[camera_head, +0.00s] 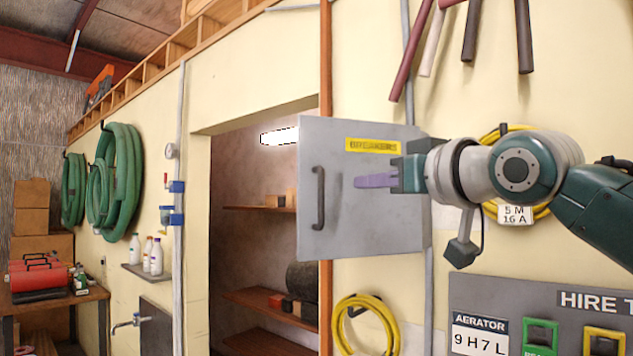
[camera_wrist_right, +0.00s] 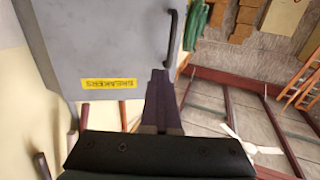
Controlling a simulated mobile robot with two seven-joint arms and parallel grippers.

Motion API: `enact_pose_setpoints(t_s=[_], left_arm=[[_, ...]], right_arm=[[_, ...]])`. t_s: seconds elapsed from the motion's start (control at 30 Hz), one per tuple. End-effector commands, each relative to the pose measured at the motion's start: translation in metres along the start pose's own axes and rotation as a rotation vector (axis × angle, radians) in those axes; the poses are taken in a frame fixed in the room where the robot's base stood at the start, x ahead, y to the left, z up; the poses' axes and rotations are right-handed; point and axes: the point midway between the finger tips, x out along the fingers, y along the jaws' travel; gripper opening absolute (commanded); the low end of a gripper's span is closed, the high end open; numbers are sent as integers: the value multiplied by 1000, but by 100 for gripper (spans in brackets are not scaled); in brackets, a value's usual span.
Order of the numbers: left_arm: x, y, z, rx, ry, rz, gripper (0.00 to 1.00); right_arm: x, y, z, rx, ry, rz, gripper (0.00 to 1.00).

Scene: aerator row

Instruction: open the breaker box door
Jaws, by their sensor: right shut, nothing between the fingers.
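The breaker box door (camera_head: 345,235) is a flat grey panel with a yellow BREAKERS label (camera_head: 373,145) near its top. Its dark vertical handle (camera_head: 318,198) is near the left edge. In the right wrist view the door (camera_wrist_right: 95,35) fills the upper left, with the handle (camera_wrist_right: 171,38) just beyond the fingertips. My right gripper (camera_head: 358,183) is shut and empty in front of the door, right of the handle, fingers pointing left; it also shows in the right wrist view (camera_wrist_right: 159,76). The door's left edge looks taller than its right; I cannot tell how far it stands ajar. My left gripper is out of view.
An orange post (camera_head: 326,290) and a recess with shelves (camera_head: 262,298) are left of and behind the door. Yellow cable coils (camera_head: 391,320) hang below and behind my right arm. A grey hire board (camera_head: 540,290) is at the lower right. Pipe-like bars hang above.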

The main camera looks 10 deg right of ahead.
Motion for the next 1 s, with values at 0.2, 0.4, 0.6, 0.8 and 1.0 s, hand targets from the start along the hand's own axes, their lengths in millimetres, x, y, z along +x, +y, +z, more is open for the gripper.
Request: enact_pose_setpoints(t_s=[0.2,0.4,0.6,0.8,1.0], left_arm=[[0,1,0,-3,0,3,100],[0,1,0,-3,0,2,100],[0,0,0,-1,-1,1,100],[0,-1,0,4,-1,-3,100],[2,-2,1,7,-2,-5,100]], right_arm=[[0,0,0,0,0,0,0],[0,0,0,0,0,0,11],[0,0,0,0,0,0,33],[0,0,0,0,0,0,45],[-2,0,1,0,1,0,45]])
